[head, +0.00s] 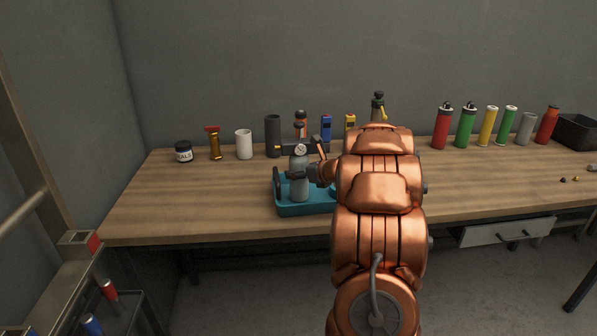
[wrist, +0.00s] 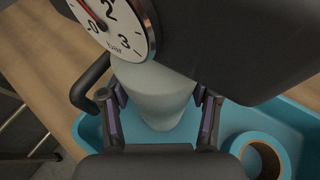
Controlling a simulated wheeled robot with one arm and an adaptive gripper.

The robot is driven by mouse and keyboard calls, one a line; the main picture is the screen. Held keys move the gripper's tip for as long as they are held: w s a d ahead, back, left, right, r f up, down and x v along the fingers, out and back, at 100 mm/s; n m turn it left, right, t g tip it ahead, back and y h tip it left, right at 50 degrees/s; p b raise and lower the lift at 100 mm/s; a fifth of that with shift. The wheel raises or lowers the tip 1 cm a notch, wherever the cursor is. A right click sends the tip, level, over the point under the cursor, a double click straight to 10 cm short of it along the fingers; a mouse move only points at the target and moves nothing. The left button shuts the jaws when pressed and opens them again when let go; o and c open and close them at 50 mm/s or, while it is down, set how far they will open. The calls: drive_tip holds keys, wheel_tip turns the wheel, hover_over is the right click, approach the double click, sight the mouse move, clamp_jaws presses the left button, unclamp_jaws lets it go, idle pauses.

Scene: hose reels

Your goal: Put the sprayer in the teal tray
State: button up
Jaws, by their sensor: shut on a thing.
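The sprayer (head: 299,180) is a grey bottle with a dark head and a round white dial; it stands about upright within the outline of the teal tray (head: 305,211) in the head view. In the wrist view, the grey body of the sprayer (wrist: 160,90) is between the two fingers of my gripper (wrist: 160,108), which is shut on it. The teal tray (wrist: 90,130) shows below and around the fingers. I cannot tell whether the bottle's base touches the tray floor. My arm hides the tray's right part in the head view.
A round ring-shaped roll (wrist: 262,155) lies in the tray on the right. Behind the tray stand a dark grey cylinder (head: 272,136), a white cup (head: 244,144) and a green-brown bottle (head: 377,107). Several coloured canisters (head: 465,127) stand back right. The table's front left is clear.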

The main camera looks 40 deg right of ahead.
idle(0.3)
drive_tip(key=o, duration=1.5)
drive_tip(key=b+v, duration=0.2)
drive_tip(key=v, duration=1)
drive_tip(key=shift+r+b, duration=0.1)
drive_tip(key=shift+b, duration=0.25)
